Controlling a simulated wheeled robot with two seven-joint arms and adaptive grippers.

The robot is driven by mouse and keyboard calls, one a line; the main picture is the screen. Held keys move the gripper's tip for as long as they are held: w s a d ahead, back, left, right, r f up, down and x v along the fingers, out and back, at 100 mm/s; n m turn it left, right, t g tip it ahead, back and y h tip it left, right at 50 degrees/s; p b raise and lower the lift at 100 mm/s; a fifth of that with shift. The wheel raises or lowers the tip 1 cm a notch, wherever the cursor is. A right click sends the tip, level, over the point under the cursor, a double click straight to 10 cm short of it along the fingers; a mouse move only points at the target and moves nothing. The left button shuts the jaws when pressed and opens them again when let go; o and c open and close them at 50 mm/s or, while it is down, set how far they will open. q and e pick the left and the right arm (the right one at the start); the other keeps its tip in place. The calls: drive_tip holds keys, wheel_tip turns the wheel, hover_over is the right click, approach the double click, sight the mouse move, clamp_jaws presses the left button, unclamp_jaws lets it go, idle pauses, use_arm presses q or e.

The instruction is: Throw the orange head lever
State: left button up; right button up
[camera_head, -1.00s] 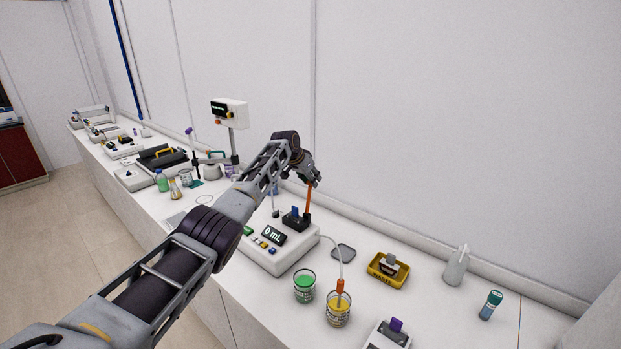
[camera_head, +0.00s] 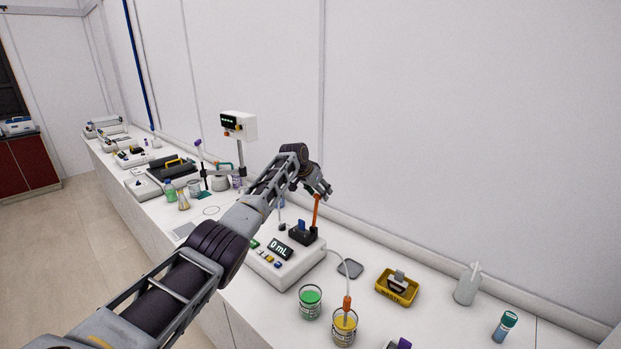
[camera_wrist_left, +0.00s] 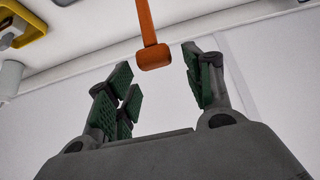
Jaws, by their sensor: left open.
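The orange lever (camera_head: 316,211) rises from a black block on the white pump unit (camera_head: 285,265), whose display reads 0 mL. In the left wrist view the lever's orange head (camera_wrist_left: 154,57) hangs at the top middle, just beyond the fingertips and between their lines. My left gripper (camera_head: 323,190) is at the top of the lever in the head view. In the wrist view its green-padded fingers (camera_wrist_left: 158,88) are spread apart with nothing between them. Whether a finger touches the lever cannot be told. My right gripper is not in view.
A green beaker (camera_head: 310,301) and a yellow beaker (camera_head: 343,327) with a tube stand in front of the pump. A yellow tray (camera_head: 397,287), a wash bottle (camera_head: 467,284) and a capped tube (camera_head: 504,326) stand to the right. A display stand (camera_head: 239,127) rises behind my arm.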

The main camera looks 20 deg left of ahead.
use_arm(q)
drive_tip(key=v, duration=1.1)
drive_tip(key=shift+r, duration=0.15)
idle(0.3)
idle(0.6)
